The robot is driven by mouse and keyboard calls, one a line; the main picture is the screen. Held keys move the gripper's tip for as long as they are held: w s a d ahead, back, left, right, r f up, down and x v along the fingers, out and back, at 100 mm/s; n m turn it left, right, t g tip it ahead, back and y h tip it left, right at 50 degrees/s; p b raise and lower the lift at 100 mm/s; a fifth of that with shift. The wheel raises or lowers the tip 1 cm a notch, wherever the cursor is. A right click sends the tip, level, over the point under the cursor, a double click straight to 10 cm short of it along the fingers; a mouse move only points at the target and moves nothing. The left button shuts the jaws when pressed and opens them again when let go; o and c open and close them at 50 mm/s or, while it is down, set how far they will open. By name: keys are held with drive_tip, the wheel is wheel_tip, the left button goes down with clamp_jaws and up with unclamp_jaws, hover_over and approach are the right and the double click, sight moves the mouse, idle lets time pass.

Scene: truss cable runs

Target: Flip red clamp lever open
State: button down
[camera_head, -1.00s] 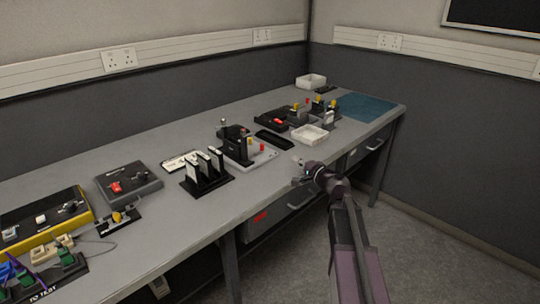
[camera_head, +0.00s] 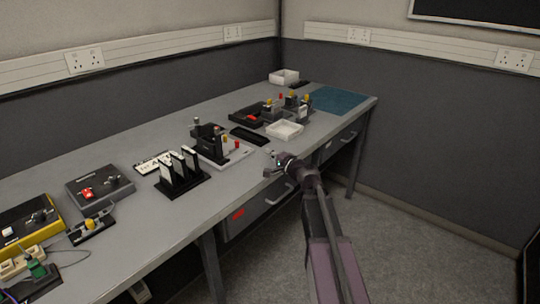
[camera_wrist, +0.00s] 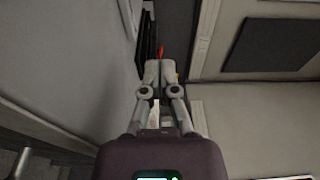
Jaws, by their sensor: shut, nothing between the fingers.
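A clamp fixture with a black upright body (camera_head: 207,139) stands on a pale base plate (camera_head: 232,158) near the middle of the bench. A small red-tipped lever (camera_head: 237,145), seemingly the red clamp lever, stands at its right side. My gripper (camera_head: 268,156) is at the bench's front edge, to the right of the fixture and apart from it. In the wrist view my gripper (camera_wrist: 160,68) has its fingers together and empty. A red tip (camera_wrist: 161,51) shows just beyond the fingertips there; I cannot tell the gap. The lever's base is hidden in that view.
A black rack with upright white cards (camera_head: 180,175) stands left of the fixture. A white tray (camera_head: 285,130) and a black tray (camera_head: 249,136) lie behind my gripper. Boxes with switches (camera_head: 100,187) are at the left. A teal mat (camera_head: 343,100) lies at the far end.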

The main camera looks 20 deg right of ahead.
sight(244, 153)
drive_tip(key=x, duration=0.8)
drive_tip(key=shift+w+a, duration=0.1)
drive_tip(key=shift+a, duration=0.95)
drive_tip(key=shift+w+a, duration=0.25)
drive_tip(key=shift+a, duration=0.5)
drive_tip(key=shift+a, duration=0.25)
